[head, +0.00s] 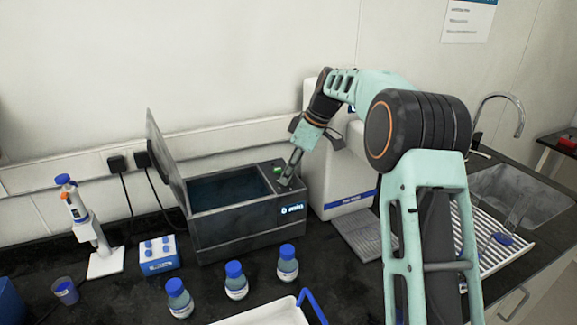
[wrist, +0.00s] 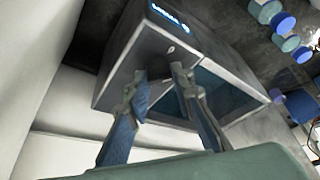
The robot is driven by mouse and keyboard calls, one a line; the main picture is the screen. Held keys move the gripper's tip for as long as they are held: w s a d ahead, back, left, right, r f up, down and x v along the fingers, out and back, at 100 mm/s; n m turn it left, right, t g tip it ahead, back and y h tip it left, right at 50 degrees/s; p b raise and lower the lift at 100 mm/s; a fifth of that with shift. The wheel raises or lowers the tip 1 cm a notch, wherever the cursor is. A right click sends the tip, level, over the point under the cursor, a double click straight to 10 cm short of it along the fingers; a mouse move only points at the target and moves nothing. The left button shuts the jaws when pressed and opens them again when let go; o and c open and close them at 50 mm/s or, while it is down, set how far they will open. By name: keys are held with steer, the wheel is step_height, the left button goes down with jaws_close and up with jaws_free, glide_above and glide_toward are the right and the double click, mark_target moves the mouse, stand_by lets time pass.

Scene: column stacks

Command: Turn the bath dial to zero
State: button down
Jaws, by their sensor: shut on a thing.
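The water bath (head: 235,228) is a dark grey box with its lid (head: 167,160) raised at the left and its basin open. Its control panel on the right of the top has a small green display (head: 278,169). My gripper (head: 287,180) reaches down onto this panel, just in front of the display, and is shut on the bath dial.
A white machine (head: 345,170) stands close to the right of the bath. Blue-capped bottles (head: 236,281) and a white tray (head: 265,315) are in front. A pipette on a stand (head: 85,225) and a blue-white tube rack (head: 158,256) are left. A sink (head: 520,190) is far right.

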steer(key=shift+w+r+n+g+p, duration=0.1)
steer(key=shift+n+g+p, duration=0.5)
steer(key=shift+n+p, duration=0.95)
steer(key=shift+n, duration=0.25)
steer(key=c, duration=1.7)
jaws_free()
step_height(320, 180, up, 10)
steer(key=shift+f, duration=0.1)
